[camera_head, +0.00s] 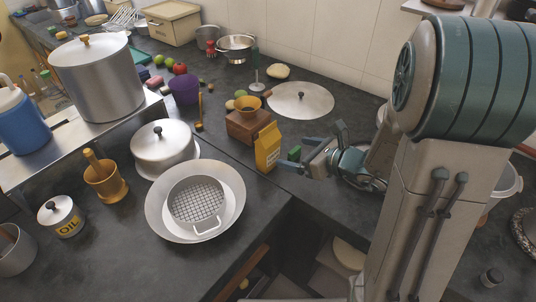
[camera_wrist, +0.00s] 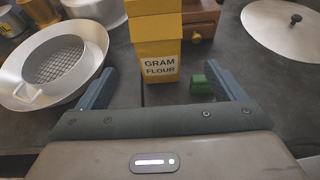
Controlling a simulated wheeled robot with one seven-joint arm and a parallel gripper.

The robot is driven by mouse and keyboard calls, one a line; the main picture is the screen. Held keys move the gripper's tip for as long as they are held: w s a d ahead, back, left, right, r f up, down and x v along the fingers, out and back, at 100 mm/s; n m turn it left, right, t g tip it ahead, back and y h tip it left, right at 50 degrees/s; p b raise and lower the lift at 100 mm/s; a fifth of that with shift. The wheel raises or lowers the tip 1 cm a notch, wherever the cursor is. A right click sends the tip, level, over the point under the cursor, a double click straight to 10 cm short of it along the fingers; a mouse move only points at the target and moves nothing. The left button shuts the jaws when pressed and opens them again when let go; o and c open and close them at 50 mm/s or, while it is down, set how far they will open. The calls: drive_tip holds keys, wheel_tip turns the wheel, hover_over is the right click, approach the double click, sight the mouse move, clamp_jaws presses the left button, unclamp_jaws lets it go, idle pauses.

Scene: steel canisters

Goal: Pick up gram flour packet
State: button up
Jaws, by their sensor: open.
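The gram flour packet (camera_head: 267,148) is a yellow carton with a white label. It stands upright on the dark counter, in front of a small wooden box. In the wrist view the packet (camera_wrist: 156,52) is ahead of my gripper, near the middle, with "GRAM FLOUR" readable on its label. My gripper (camera_head: 312,152) is just right of the packet in the head view, at low height. In the wrist view my gripper (camera_wrist: 164,86) is open, its two blue fingers wide apart, with the packet beyond and between them, not held.
A small green block (camera_wrist: 201,84) lies near the right finger. The wooden box (camera_head: 245,126) with a yellow bowl stands right behind the packet. A wide pan with a mesh strainer (camera_head: 160,207) is at left. A flat lid (camera_head: 301,99) lies behind. The counter has a gap (camera_head: 275,250) in front.

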sight(274, 148)
drive_tip(key=x, duration=0.6)
drive_tip(key=shift+s, duration=0.15)
drive_tip(key=shift+f+p+x, duration=0.15)
drive_tip(key=shift+x, duration=1.25)
drive_tip(key=shift+f+p+x, duration=0.1)
drive_tip(key=shift+p+x, duration=0.05)
drive_tip(key=shift+x, duration=1.25)
drive_tip(key=shift+s, duration=0.1)
drive_tip(key=shift+d, duration=0.1)
drive_tip(key=c, duration=1.5)
drive_tip(key=shift+o, duration=0.2)
drive_tip(key=shift+r, duration=0.15)
